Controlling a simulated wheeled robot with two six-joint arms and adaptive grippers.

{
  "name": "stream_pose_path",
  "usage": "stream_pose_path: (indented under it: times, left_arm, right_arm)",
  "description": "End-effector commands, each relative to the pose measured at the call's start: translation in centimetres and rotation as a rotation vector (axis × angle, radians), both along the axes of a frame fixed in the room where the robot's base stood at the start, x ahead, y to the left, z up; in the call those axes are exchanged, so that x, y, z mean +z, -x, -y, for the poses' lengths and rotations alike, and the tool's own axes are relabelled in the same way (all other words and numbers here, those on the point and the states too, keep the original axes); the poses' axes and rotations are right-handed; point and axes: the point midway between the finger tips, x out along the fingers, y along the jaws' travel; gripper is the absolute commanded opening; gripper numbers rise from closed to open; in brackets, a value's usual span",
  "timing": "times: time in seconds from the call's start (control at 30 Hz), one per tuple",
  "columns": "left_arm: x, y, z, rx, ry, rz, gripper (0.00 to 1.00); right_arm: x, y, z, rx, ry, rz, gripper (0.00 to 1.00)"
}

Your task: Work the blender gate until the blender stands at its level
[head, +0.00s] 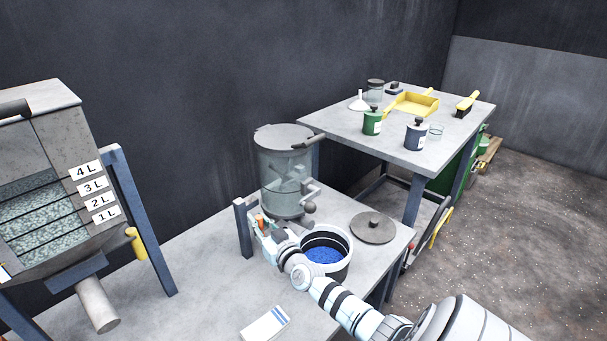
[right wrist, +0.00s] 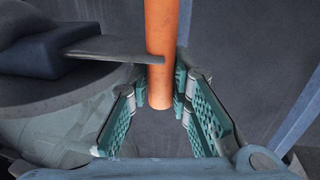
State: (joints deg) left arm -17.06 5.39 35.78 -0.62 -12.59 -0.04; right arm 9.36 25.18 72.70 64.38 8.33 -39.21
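The blender looks to be the clear, lidded drum (head: 284,178) with grey paddles inside, standing at the back of the near table. Any fill level in it is hard to make out. An orange handle (right wrist: 161,60) hangs beside a flat grey lever (right wrist: 120,46) in the right wrist view; it shows small in the head view (head: 261,221). My right gripper (head: 259,229) is low on the drum's left side. In the right wrist view its teal fingers (right wrist: 161,88) lie against both sides of the handle's lower end and look closed on it. My left gripper is out of view.
A black-rimmed bucket (head: 341,271) of blue granules stands below the drum, close to my right arm. A round lid (head: 373,228) lies beside it. A hopper (head: 58,108) marked 1L to 4L stands left.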

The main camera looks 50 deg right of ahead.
Motion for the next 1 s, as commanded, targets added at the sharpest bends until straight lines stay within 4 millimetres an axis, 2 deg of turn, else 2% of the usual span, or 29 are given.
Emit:
stream_pose_path:
  times: [0.1,0.37,0.73,1.0]
  left_arm:
    - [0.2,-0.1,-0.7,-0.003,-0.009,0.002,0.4]
    - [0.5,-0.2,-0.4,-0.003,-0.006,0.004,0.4]
    - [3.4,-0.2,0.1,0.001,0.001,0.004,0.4]
    - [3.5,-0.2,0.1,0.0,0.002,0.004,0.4]
  right_arm:
    - [0.0,0.0,-0.1,0.001,-0.002,-0.001,0.26]
    - [0.1,0.2,-0.3,0.002,-0.003,-0.002,0.26]
    - [0.3,5.2,-1.4,0.002,-0.002,-0.004,0.26]
    - [0.0,5.9,-1.5,0.002,-0.003,-0.001,0.26]
